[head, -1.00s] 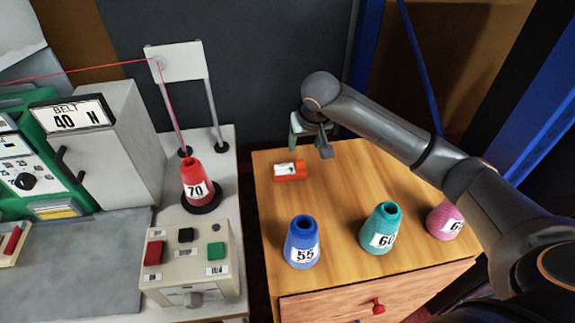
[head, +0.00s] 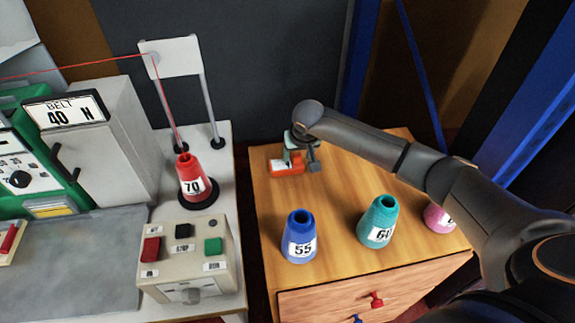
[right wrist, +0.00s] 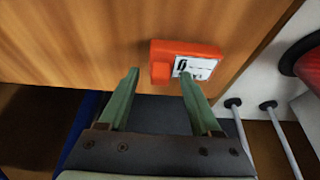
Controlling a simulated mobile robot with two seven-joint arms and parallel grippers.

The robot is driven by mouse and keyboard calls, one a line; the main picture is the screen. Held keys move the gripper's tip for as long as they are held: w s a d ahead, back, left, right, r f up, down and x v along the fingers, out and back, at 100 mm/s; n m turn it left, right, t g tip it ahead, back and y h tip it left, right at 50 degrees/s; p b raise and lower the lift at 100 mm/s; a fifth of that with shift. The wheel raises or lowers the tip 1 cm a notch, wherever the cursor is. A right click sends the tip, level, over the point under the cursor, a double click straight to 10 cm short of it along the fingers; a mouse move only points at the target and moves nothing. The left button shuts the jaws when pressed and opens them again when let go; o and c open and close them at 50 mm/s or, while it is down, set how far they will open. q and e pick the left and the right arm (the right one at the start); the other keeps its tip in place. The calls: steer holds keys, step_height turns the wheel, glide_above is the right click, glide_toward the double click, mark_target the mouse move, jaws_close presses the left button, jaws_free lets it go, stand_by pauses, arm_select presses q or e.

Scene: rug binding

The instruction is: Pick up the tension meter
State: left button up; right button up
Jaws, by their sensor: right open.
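The tension meter is a small orange block (head: 285,169) with a white display, lying at the back left of the wooden cabinet top. It also shows in the right wrist view (right wrist: 160,72), just beyond the fingertips. My right gripper (head: 300,158) is low over the cabinet top, close beside the meter. In the right wrist view its two green fingers (right wrist: 158,82) are apart with nothing between them. The meter lies ahead of the fingers, offset toward the right finger. Whether a finger touches it I cannot tell. My left gripper is not in view.
On the wooden cabinet (head: 340,185) stand a blue cone marked 55 (head: 299,238), a teal cone (head: 378,222) and a pink cone (head: 438,218). To the left, a red cone marked 70 (head: 191,178) with thread stands near a button box (head: 183,258). The cabinet's middle is clear.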

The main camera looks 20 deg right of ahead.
jaws_close()
stand_by(0.3)
steer(key=shift+r, duration=0.1)
stand_by(0.4)
